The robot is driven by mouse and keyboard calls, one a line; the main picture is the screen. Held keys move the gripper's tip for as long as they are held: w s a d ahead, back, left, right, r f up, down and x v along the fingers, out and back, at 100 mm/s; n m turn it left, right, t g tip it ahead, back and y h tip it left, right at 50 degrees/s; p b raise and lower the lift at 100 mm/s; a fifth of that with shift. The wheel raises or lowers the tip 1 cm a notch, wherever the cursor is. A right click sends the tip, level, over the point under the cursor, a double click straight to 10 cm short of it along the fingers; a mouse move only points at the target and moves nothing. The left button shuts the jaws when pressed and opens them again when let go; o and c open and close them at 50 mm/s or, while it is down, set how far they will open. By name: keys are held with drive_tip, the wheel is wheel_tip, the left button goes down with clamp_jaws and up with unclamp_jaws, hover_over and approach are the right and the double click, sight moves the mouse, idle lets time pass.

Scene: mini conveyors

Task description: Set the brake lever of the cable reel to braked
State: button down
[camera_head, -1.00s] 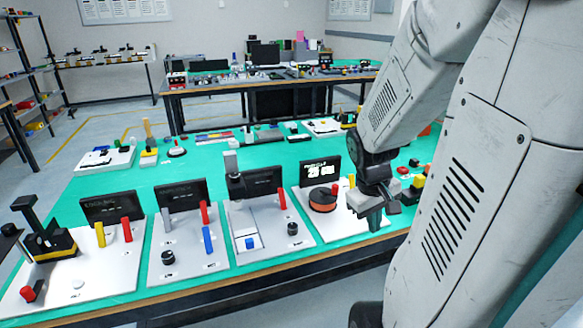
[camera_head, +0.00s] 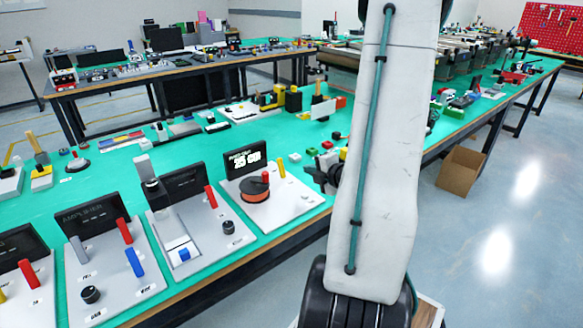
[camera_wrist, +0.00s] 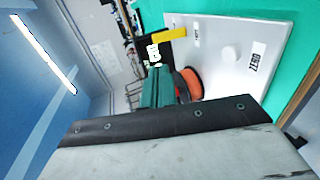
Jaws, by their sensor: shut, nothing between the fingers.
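The cable reel (camera_head: 255,190), an orange spool with a dark top, sits on a white panel (camera_head: 283,208) in the head view. A red lever (camera_head: 265,178) stands beside the spool and a yellow lever (camera_head: 281,167) stands behind it to the right. I cannot read which is the brake lever. The wrist view also shows the yellow lever (camera_wrist: 168,35) and the orange spool (camera_wrist: 190,85).
A black display (camera_head: 246,158) stands behind the reel. A white round knob (camera_wrist: 230,53) and a ZERO label are on its panel. Other lever panels (camera_head: 183,255) stand to the left. Small blocks lie on the green bench behind. A cardboard box (camera_head: 460,172) is on the floor.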

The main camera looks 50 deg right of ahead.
sight(281, 163)
drive_tip(key=x, duration=1.3)
drive_tip(key=shift+w+d+f, duration=0.2)
drive_tip(key=shift+d, duration=0.05)
drive_tip(key=shift+a, duration=0.1)
